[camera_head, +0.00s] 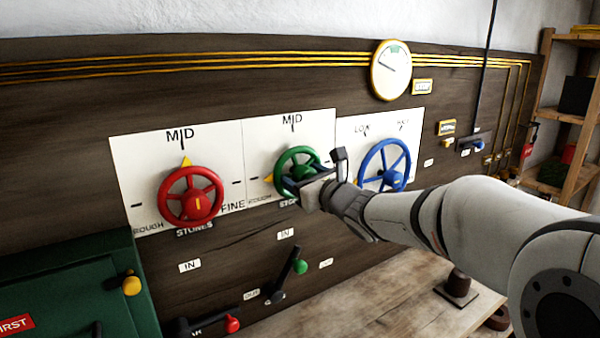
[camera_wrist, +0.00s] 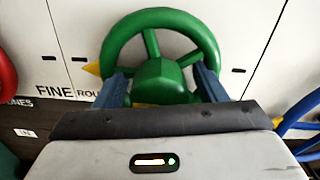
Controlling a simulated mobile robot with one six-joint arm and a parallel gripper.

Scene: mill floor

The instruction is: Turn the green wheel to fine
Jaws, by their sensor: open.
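The green wheel (camera_head: 296,153) is the middle of three wheels on the wall panel, with MID printed above it and a partly hidden ROUGH label at its lower left. Its yellow pointer (camera_wrist: 92,68) points left and slightly down, towards the ROUGH side. My gripper (camera_wrist: 161,84) is at the wheel, its two blue-grey fingers apart on either side of the green hub (camera_wrist: 166,82). I cannot tell whether they touch hub or spokes. In the head view my gripper (camera_head: 303,182) covers the wheel's lower part, and the fine side of its scale is hidden.
A red wheel (camera_head: 191,194) with its pointer up at MID is to the left; a blue wheel (camera_head: 384,165) is close on the right. A round gauge (camera_head: 391,70) hangs above.

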